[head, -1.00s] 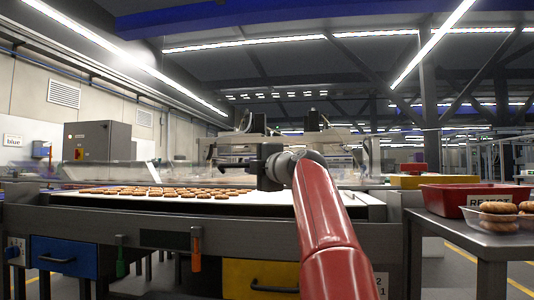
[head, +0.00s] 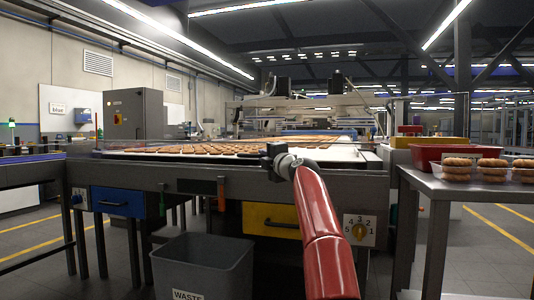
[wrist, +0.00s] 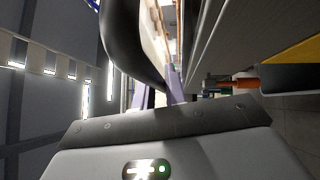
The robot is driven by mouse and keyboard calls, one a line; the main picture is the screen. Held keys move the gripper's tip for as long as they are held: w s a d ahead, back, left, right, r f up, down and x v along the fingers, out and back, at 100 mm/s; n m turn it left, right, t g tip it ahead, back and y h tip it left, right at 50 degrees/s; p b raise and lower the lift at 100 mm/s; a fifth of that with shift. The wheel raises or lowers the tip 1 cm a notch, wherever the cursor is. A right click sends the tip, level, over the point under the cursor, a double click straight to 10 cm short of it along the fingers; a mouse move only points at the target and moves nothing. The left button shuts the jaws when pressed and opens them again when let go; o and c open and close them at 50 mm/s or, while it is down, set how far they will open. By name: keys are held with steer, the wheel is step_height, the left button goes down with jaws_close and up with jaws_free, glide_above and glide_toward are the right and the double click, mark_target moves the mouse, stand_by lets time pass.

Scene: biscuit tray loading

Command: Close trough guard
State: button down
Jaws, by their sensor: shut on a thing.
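My gripper (head: 274,160) is at the front edge of the biscuit line (head: 165,156), in the middle of the head view. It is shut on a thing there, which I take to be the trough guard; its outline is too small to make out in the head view. In the wrist view a dark curved piece (wrist: 135,50) runs down close to the camera, with a pale purple strip (wrist: 174,84) beside it. I cannot tell from these views how far the guard is open. Many biscuits (head: 215,148) lie on the pale surface behind my gripper.
A grey waste bin (head: 203,268) stands on the floor in front. Blue (head: 117,202) and yellow (head: 272,220) drawers and a numbered dial (head: 359,231) are on the line's front. A steel side table (head: 470,190) at right bears a red bin (head: 440,153) and packed biscuits (head: 491,170).

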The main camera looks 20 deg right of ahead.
steer(key=shift+w+d+f, duration=0.1)
steer(key=shift+d+f, duration=0.05)
steer(key=shift+f, duration=0.2)
steer(key=c, duration=1.7)
jaws_free()
steer(key=shift+w+f, duration=0.1)
steer(key=shift+s+d+b, duration=0.3)
steer(key=shift+s+d, duration=0.05)
steer(key=shift+s, duration=0.2)
steer(key=b+v, duration=0.1)
steer(key=v, duration=0.5)
steer(key=shift+s+a+f, duration=0.15)
steer(key=shift+s, duration=0.2)
